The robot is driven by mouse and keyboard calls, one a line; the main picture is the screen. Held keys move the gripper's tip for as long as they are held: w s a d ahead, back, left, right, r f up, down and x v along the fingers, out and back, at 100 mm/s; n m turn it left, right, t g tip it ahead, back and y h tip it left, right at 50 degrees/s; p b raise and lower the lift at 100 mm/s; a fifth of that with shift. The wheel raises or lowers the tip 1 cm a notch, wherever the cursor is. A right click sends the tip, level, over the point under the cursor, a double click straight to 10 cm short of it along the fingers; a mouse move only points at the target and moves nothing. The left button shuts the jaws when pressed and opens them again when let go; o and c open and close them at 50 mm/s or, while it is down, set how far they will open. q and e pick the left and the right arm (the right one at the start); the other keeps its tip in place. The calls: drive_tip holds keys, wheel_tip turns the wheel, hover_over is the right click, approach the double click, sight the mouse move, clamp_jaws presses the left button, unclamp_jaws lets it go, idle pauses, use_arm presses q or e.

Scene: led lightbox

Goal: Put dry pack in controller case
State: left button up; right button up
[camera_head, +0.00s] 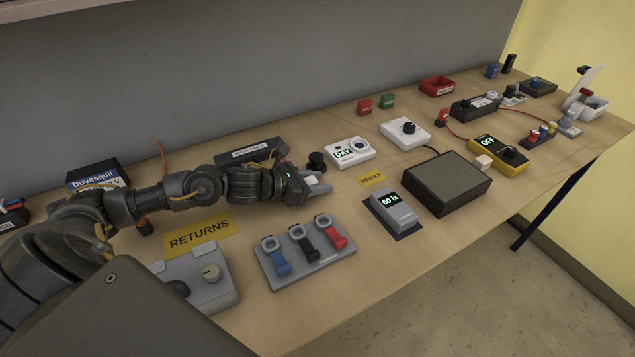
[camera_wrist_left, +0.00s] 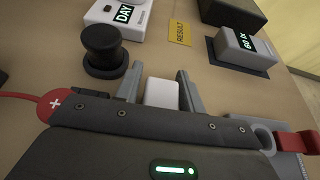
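A small white block (camera_wrist_left: 161,93), perhaps the dry pack, sits between the two fingers of my left gripper (camera_wrist_left: 160,84) in the left wrist view. A narrow gap seems to show on its left side, and I cannot tell whether the fingers press on it. No case is clearly labelled as the controller's. A grey box with a knob (camera_head: 214,289) stands at the front left, partly hidden by my arm. My right gripper is not in view.
A stand with blue, black and red clips (camera_head: 306,274) lies in front of the gripper. The DAY device (camera_head: 349,152), RESULT label (camera_head: 371,179), lux meter (camera_head: 395,207) and dark box (camera_head: 446,182) stand to the right. An open white box (camera_head: 592,104) is at the far right.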

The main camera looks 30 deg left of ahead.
use_arm(q)
drive_tip(key=shift+o, duration=0.9)
